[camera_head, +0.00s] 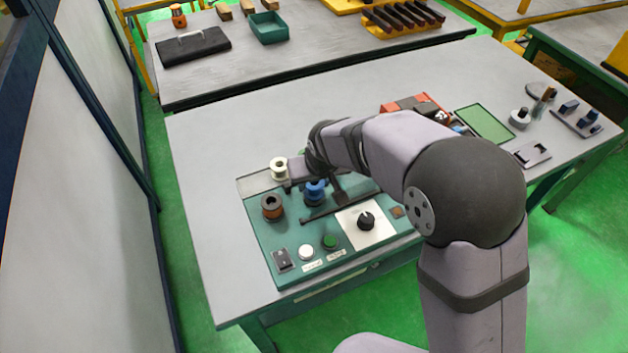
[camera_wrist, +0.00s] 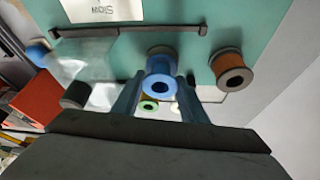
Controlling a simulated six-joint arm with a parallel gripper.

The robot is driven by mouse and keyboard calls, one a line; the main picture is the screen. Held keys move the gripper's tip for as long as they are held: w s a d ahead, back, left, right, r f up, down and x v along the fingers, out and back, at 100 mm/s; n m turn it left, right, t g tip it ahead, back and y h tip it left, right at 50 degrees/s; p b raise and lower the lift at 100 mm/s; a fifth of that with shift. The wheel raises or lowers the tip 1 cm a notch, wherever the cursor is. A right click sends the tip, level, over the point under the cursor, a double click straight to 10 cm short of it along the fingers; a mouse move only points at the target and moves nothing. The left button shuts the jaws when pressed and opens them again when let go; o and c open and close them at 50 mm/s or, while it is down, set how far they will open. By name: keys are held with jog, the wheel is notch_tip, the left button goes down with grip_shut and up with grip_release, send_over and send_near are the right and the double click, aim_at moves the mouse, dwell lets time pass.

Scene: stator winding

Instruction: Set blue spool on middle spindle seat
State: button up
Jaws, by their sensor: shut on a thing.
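The blue spool (camera_head: 316,191) shows just below my gripper (camera_head: 312,178) in the head view, low over the green winding panel (camera_head: 262,238). In the wrist view the blue spool (camera_wrist: 161,83) sits between the two finger tips of my gripper (camera_wrist: 160,90), which is shut on it. The spool's flange and centre bore face the wrist camera. The middle spindle seat is hidden under the spool and gripper, and I cannot tell whether the spool touches it. A copper-brown spool (camera_head: 272,207) stands to the left, also in the wrist view (camera_wrist: 231,68). A cream spool (camera_head: 279,168) stands behind.
A dark bar (camera_wrist: 125,31) lies across the panel close to the blue spool. A black knob (camera_head: 366,220), a green button (camera_head: 330,242) and a white button (camera_head: 306,251) are at the panel's front. The table's left side is clear.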

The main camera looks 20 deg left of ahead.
jog(key=shift+f+b, duration=0.35)
jog(key=shift+f, duration=0.2)
dwell(0.6)
jog(key=o, duration=1.4)
jog(key=shift+c, duration=0.2)
jog(key=shift+r, duration=0.1)
jog(key=shift+r+p, duration=2.8)
jog(key=shift+r, duration=0.65)
